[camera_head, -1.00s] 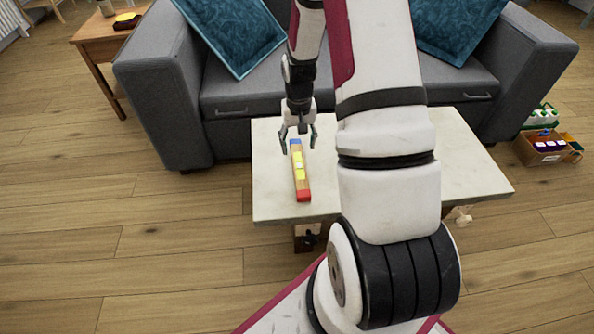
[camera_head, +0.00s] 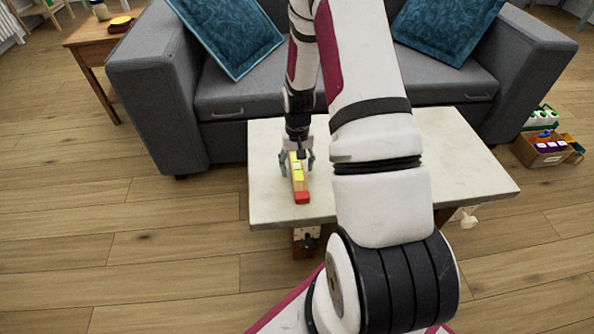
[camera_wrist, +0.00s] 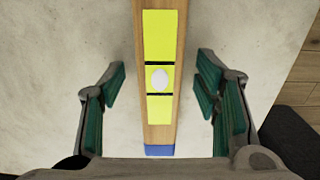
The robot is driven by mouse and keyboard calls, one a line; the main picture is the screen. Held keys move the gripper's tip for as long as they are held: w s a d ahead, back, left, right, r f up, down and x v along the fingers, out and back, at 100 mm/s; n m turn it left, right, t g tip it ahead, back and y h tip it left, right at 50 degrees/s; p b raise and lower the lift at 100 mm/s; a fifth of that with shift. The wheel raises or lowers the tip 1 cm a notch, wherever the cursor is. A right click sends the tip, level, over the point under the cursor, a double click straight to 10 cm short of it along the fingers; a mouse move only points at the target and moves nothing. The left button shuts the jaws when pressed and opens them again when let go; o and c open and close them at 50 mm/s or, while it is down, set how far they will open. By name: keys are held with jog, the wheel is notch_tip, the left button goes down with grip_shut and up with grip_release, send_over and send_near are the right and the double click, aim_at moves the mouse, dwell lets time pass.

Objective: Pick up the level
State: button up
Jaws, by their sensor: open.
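The level (camera_head: 301,184) is a wooden bar with a red end, a blue end and yellow faces. It lies on the left part of the pale table (camera_head: 457,170). In the wrist view the level (camera_wrist: 160,118) runs between the fingers, with a white oval vial between black lines and its blue end nearest me. My gripper (camera_head: 297,165) is over the far part of the level, which it hides in the head view. In the wrist view my gripper (camera_wrist: 160,88) is open, one finger on each side of the level, with a gap on both sides.
A grey sofa (camera_head: 240,106) with teal cushions stands just behind the table. A wooden side table (camera_head: 97,42) is at the back left. A cardboard box (camera_head: 543,152) with items sits on the floor at the right. The tabletop around the level looks clear.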

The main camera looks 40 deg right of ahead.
grip_shut()
jog(key=shift+r, duration=0.1)
